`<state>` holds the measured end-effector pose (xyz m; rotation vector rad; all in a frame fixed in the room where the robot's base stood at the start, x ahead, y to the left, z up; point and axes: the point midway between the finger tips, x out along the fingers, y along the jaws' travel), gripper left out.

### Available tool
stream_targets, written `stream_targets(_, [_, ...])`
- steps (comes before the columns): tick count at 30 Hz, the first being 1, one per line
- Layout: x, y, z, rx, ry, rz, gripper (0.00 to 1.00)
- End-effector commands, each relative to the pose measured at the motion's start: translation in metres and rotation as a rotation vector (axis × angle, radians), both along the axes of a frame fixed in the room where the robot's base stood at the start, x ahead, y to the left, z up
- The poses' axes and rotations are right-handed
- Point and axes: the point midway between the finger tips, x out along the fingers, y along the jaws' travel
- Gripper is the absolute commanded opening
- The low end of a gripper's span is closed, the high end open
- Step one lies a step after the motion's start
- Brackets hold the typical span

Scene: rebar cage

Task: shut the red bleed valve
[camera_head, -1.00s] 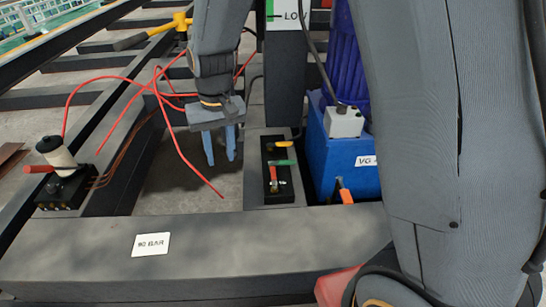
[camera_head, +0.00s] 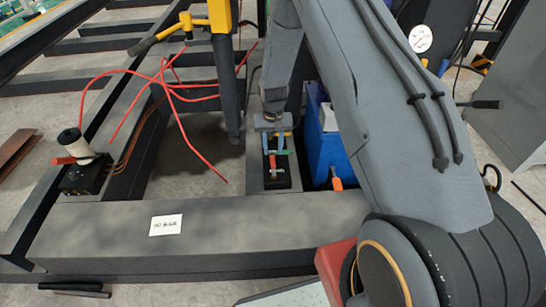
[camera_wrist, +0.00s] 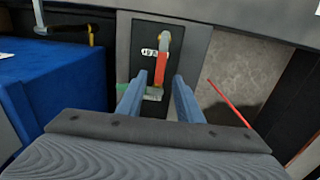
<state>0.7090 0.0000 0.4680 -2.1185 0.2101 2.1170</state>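The black valve block (camera_head: 278,184) sits on the grey frame in the head view, and it also shows in the wrist view (camera_wrist: 180,43). The red handle also shows in the head view (camera_head: 273,162). My gripper (camera_head: 273,147) is open and empty over the block. In the wrist view its two blue fingers (camera_wrist: 159,76) appear on either side of the red handle. I cannot tell their height above it. The yellow handle is mostly hidden.
A blue box (camera_wrist: 55,85) stands close beside the block, with an orange-handled lever (camera_head: 337,184) near its front. Loose red hoses (camera_head: 185,125) lie to the left. A grey beam (camera_head: 210,230) crosses in front.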

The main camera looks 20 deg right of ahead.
Motion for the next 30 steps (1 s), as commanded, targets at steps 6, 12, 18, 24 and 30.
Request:
stream_targets(6, [-0.001, 0.000, -0.036, 0.000, 0.002, 0.001, 0.33])
stream_targets(12, [-0.001, 0.001, -0.053, 0.000, 0.002, 0.001, 0.33])
stream_targets(18, [0.000, 0.001, -0.056, 0.000, 0.000, 0.001, 0.33])
stream_targets(24, [0.000, 0.001, -0.056, 0.000, 0.000, 0.001, 0.21])
stream_targets(30, [0.000, 0.001, -0.056, 0.000, 0.001, 0.001, 0.00])
